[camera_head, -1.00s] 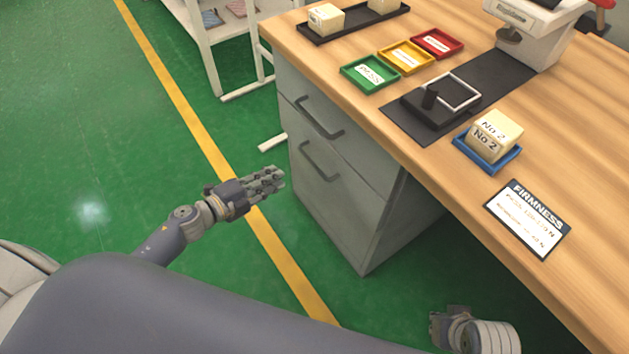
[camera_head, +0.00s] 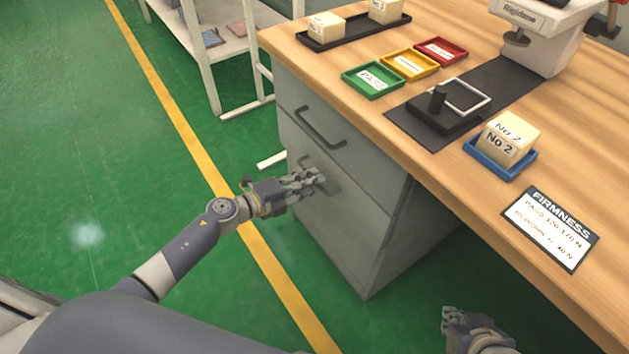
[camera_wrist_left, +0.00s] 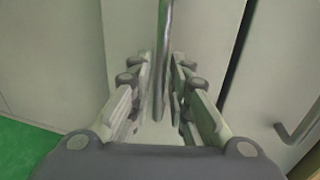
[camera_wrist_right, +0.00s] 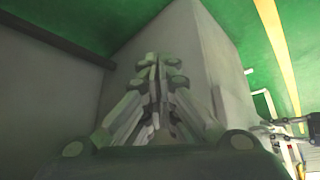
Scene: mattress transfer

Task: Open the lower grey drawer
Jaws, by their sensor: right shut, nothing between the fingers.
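The lower grey drawer (camera_head: 345,235) is closed, its front flush with the cabinet. My left gripper (camera_head: 318,178) is at its handle (camera_head: 303,160) and hides most of it. In the left wrist view, the handle bar (camera_wrist_left: 160,75) runs between the two open fingers (camera_wrist_left: 162,85), with gaps beside it. I cannot tell whether a finger touches it. The upper drawer's handle (camera_head: 320,127) is free; it also shows in the left wrist view (camera_wrist_left: 297,128). My right gripper (camera_head: 447,318) is shut and empty, low beside the cabinet under the desk edge.
The wooden desk (camera_head: 440,185) overhangs the cabinet on the right and carries trays, foam blocks and a test machine (camera_head: 545,35). A white shelf rack (camera_head: 225,60) stands behind. The green floor (camera_head: 130,140) left of the cabinet is clear.

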